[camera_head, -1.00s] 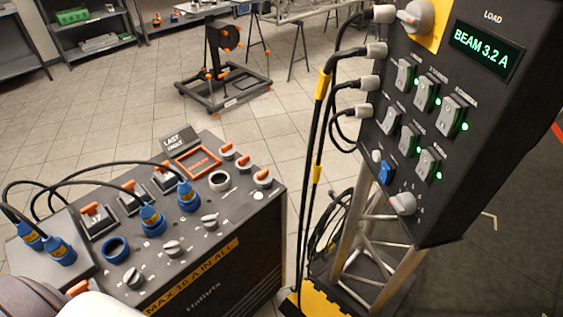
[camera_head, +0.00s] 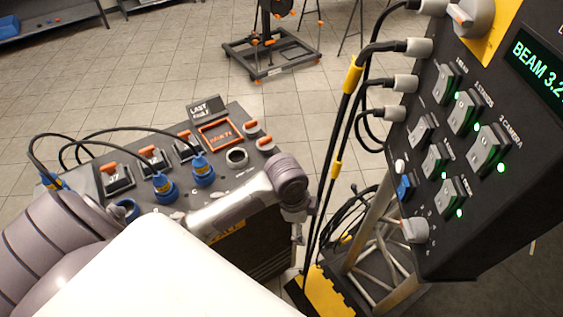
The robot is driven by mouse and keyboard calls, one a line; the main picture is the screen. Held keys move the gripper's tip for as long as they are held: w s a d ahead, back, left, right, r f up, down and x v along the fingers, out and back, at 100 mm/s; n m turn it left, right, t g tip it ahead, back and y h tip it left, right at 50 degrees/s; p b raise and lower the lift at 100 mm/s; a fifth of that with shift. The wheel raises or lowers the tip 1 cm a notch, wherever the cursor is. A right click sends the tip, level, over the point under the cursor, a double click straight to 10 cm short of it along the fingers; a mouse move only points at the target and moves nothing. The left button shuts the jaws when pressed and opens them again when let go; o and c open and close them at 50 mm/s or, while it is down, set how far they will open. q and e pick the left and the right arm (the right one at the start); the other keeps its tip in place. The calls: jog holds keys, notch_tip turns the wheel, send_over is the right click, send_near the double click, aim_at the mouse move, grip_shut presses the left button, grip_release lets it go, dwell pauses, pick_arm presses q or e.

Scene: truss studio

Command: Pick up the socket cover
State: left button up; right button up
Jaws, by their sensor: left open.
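No loose socket cover can be made out for certain. On the dark control box, a blue ring-shaped socket (camera_head: 125,208) shows at the left, partly hidden by my arm. A black round socket with a pale rim (camera_head: 237,156) shows near the orange-framed display. Two blue plugs with cables (camera_head: 203,171) stand in the box's top. My left arm reaches across the front of the box. My left gripper (camera_head: 298,232) points down beside the box's right front corner, small and partly hidden, open, with nothing seen in it. My right gripper is out of view.
A tall panel (camera_head: 455,150) with switches and green lights stands at the right on a truss. Black cables (camera_head: 335,130) hang between panel and box. A yellow-black base (camera_head: 325,292) lies below. A wheeled stand (camera_head: 270,55) is behind; tiled floor between is clear.

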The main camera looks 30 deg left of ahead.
aim_at(281, 156)
pick_arm(q)
jog(key=w+a+r+m+g, duration=0.1)
jog(key=w+a+r+m, duration=0.3)
jog(key=w+a+r, duration=0.35)
jog(key=w+a+r+m+g, duration=0.1)
jog(key=w+a+r+m, duration=0.3)
jog(key=a+r, duration=0.5)
jog(key=shift+m+y, duration=0.3)
jog(key=shift+y, duration=0.1)
jog(key=f, duration=0.2)
jog(key=d+f, duration=0.1)
jog(key=f, duration=0.3)
jog(key=shift+s+d+f+p, duration=0.2)
jog(key=shift+s+d+p, duration=0.1)
jog(key=shift+d+f+p, duration=0.15)
jog(key=shift+f+p, duration=0.1)
jog(key=shift+f, duration=1.1)
jog(key=shift+d+f+p, duration=0.15)
jog(key=shift+f+p, duration=0.05)
jog(key=shift+f, duration=1.15)
jog(key=c, duration=0.9)
jog(key=shift+c, duration=0.7)
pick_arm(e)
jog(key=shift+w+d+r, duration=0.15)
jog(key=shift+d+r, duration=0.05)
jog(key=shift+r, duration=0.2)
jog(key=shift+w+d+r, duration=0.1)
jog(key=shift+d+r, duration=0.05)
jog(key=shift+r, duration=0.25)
